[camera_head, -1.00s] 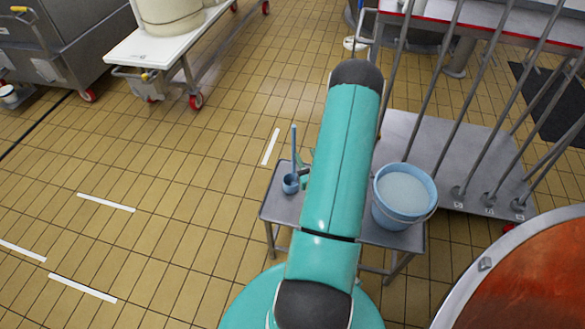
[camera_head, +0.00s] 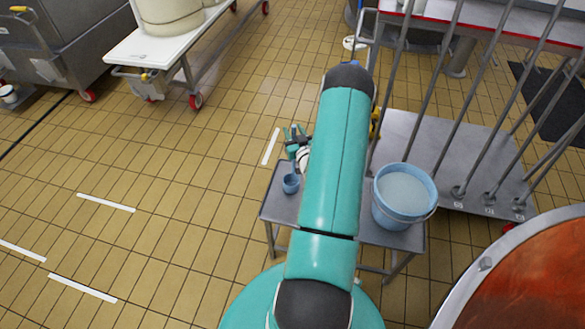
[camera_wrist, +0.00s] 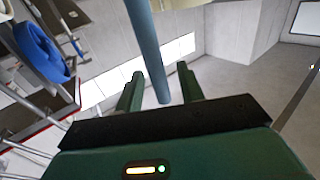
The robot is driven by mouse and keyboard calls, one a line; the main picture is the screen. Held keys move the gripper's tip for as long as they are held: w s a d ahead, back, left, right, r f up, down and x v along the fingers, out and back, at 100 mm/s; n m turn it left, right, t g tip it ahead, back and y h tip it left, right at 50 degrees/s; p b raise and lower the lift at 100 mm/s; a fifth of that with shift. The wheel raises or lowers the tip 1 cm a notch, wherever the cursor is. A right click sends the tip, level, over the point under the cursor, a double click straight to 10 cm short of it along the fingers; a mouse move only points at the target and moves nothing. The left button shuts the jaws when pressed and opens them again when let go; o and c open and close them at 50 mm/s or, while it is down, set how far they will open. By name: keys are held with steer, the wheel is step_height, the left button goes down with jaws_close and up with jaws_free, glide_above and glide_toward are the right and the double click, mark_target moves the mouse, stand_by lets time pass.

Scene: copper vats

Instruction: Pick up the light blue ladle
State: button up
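The light blue ladle (camera_head: 290,184) stands on a small metal table, its cup low and its handle hidden behind my gripper in the head view. In the wrist view, the ladle's blue handle (camera_wrist: 147,40) comes down from the top edge between the two green fingers. My gripper (camera_head: 296,136) is above and just behind the cup, near the handle. In the wrist view, my gripper (camera_wrist: 158,78) is open, with visible gaps between handle and fingers.
The small metal table (camera_head: 279,207) also holds a light blue bucket (camera_head: 404,196) with whitish contents at right. Metal rods and a grey platform (camera_head: 405,130) stand behind it. A copper vat (camera_head: 540,275) is at lower right. Open tiled floor lies to the left.

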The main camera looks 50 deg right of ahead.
steer(key=shift+w+d, duration=0.1)
steer(key=shift+c, duration=0.2)
jaws_close()
steer(key=shift+r, duration=0.15)
